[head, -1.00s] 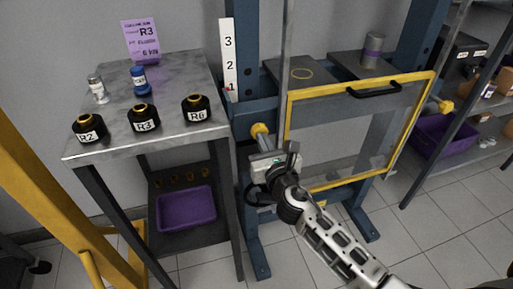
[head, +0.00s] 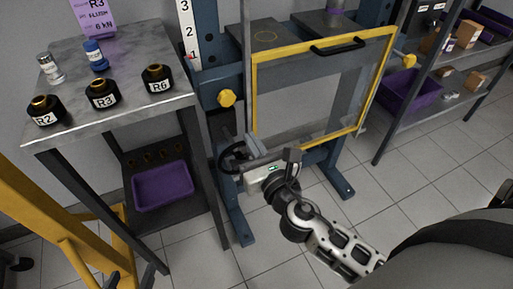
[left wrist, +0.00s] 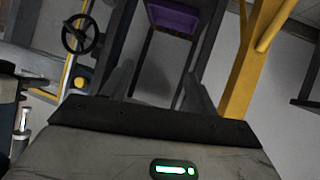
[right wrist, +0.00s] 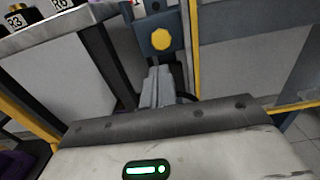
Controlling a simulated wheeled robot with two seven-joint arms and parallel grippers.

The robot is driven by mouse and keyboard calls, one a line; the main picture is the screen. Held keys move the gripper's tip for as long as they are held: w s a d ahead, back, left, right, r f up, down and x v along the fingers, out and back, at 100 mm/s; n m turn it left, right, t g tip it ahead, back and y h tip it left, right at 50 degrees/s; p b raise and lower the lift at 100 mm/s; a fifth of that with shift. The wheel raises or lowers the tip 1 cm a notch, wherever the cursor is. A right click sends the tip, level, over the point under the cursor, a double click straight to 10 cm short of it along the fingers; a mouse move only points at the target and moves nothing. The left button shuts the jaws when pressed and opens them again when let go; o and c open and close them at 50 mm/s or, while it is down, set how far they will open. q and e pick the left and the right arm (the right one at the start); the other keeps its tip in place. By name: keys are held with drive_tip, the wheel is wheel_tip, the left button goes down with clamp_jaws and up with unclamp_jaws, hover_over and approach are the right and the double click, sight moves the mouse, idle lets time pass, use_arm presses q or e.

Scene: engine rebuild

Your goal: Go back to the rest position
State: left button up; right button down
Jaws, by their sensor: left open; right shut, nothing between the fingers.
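My right gripper (head: 253,144) is in front of the blue press, below and right of its yellow knob (head: 227,98) in the head view. In the right wrist view its fingers (right wrist: 160,86) are together with nothing between them; the knob (right wrist: 161,39) shows beyond the tips. My left gripper (left wrist: 158,85) shows only in the left wrist view, with its two fingers apart and nothing between them. Beyond it are the floor, a purple bin (left wrist: 173,18) and a black handwheel (left wrist: 80,34). The left arm does not show clearly in the head view.
A metal table (head: 120,95) at left holds black parts labelled R2 (head: 45,110), R3 (head: 102,92) and R6 (head: 157,78). A yellow-framed guard (head: 320,90) covers the press front. Shelves (head: 440,80) stand at right. Tiled floor (head: 420,180) between is clear.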

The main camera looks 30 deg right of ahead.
drive_tip(key=shift+s, duration=0.7)
drive_tip(key=s+a+f+m+g+y+p, duration=0.1)
drive_tip(key=s+a+f+m+g+y, duration=0.1)
drive_tip(key=m, duration=1.5)
drive_tip(key=s+a+f+m+g+y+p, duration=0.1)
drive_tip(key=s+f+m+g, duration=0.4)
drive_tip(key=m, duration=1.1)
drive_tip(key=shift+s+a+f+m+y, duration=0.45)
drive_tip(key=shift+s+a+f, duration=0.65)
drive_tip(key=shift+s, duration=1)
drive_tip(key=shift+d+f, duration=0.15)
drive_tip(key=shift+d, duration=0.05)
